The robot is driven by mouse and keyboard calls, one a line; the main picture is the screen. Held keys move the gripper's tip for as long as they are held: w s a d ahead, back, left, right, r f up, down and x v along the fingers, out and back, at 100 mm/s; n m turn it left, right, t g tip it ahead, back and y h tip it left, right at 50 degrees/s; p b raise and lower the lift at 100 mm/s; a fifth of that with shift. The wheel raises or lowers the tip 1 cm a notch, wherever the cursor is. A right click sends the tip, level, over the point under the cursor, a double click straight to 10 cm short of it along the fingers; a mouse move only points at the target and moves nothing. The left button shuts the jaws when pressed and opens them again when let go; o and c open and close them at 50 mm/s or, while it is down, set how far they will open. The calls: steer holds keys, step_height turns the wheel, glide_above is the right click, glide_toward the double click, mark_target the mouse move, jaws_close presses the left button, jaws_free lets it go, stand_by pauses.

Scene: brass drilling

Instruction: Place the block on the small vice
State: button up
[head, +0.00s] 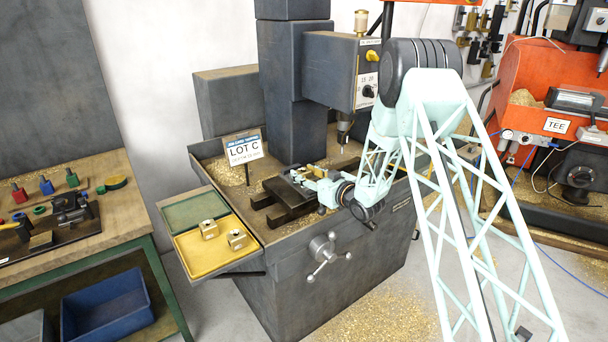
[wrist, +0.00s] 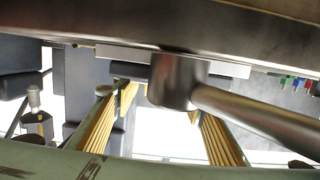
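Two brass blocks, one at the left (head: 208,229) and one at the right (head: 237,239), sit apart in the yellow tray (head: 194,263). A small dark vice (head: 287,189) is on the drilling machine's table. My gripper (head: 311,171) is low beside the vice's right side; its fingertips are small and partly lost among the vice parts. In the wrist view my gripper's yellow-padded fingers (wrist: 160,105) stand apart, with no block visible between them. A metal cylinder with a long rod (wrist: 180,82) crosses in front and hides part of the right finger.
The drill spindle (head: 345,122) hangs just behind my gripper. A LOT C sign (head: 244,149) stands at the machine's left. An empty green tray (head: 196,210) adjoins the yellow one. A crank handle (head: 325,248) sticks out in front. A workbench (head: 118,172) is at the left.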

mark_target(307, 177)
steer(key=shift+s+a+f, duration=0.15)
steer(key=shift+s+f, duration=0.15)
steer(key=shift+f, duration=0.2)
steer(key=shift+r+p, duration=0.2)
steer(key=shift+p, duration=0.1)
steer(key=shift+s+r, duration=0.1)
steer(key=shift+r, duration=0.05)
steer(key=shift+v, duration=0.95)
steer(key=shift+s+d+g+p, duration=0.25)
steer(key=shift+s+g+p, duration=0.05)
steer(key=v, duration=0.7)
steer(key=shift+w+r+p, duration=0.2)
steer(key=shift+r+p, duration=0.05)
steer(key=shift+p, duration=0.05)
steer(key=shift+s+d, duration=0.25)
steer(key=shift+d, duration=0.05)
steer(key=shift+s+d+r, duration=0.15)
steer(key=shift+s+d, duration=0.25)
steer(key=shift+s, duration=0.15)
steer(key=shift+r, duration=0.15)
